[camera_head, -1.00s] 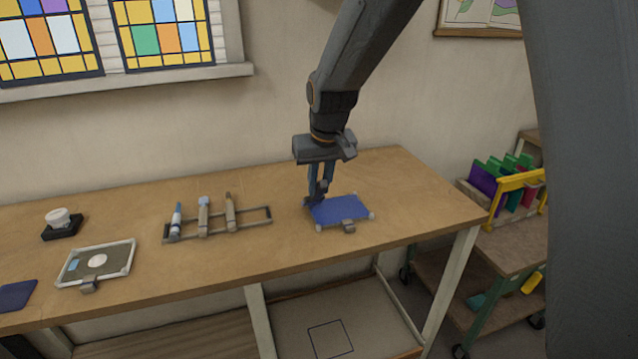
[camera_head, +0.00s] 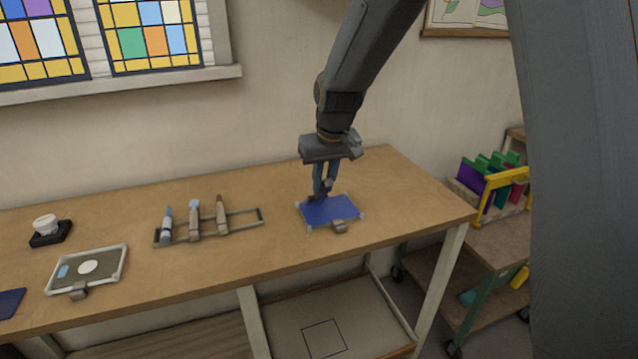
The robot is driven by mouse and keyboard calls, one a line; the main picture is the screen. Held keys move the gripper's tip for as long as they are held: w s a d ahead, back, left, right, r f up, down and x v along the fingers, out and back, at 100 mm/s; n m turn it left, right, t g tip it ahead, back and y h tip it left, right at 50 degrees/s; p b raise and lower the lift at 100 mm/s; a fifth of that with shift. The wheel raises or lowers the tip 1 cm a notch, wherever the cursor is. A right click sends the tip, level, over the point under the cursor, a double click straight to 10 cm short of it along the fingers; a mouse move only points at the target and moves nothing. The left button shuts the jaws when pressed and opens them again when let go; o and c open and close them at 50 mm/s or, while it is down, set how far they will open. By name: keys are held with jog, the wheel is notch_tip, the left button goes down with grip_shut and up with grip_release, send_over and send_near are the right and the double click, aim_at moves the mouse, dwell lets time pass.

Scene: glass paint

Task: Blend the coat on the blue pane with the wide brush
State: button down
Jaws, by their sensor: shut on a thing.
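The blue pane (camera_head: 332,212) lies flat in a small holder with pale corner pieces and a grey clamp at its front, on the right part of the bench. My gripper (camera_head: 324,180) points down over the pane's back left part. It is shut on a small dark tool, taken to be the wide brush (camera_head: 318,195). The brush's lower end is at the pane's back left edge; I cannot tell whether it touches the glass. The state of the coat is too small to make out.
A rack (camera_head: 240,226) with several upright tools stands left of the pane. A framed tray (camera_head: 119,272), a white round pot (camera_head: 46,224) and a dark blue pane (camera_head: 10,302) are further left. A cart with coloured panes (camera_head: 490,175) stands right. Bare bench surrounds the holder.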

jog(key=w+d, duration=0.2)
jog(key=d, duration=0.7)
jog(key=shift+w+d, duration=0.2)
jog(key=shift+w, duration=0.1)
dwell(0.7)
jog(key=shift+p, duration=0.3)
jog(key=shift+r+p, duration=1.7)
jog(key=shift+r, duration=0.85)
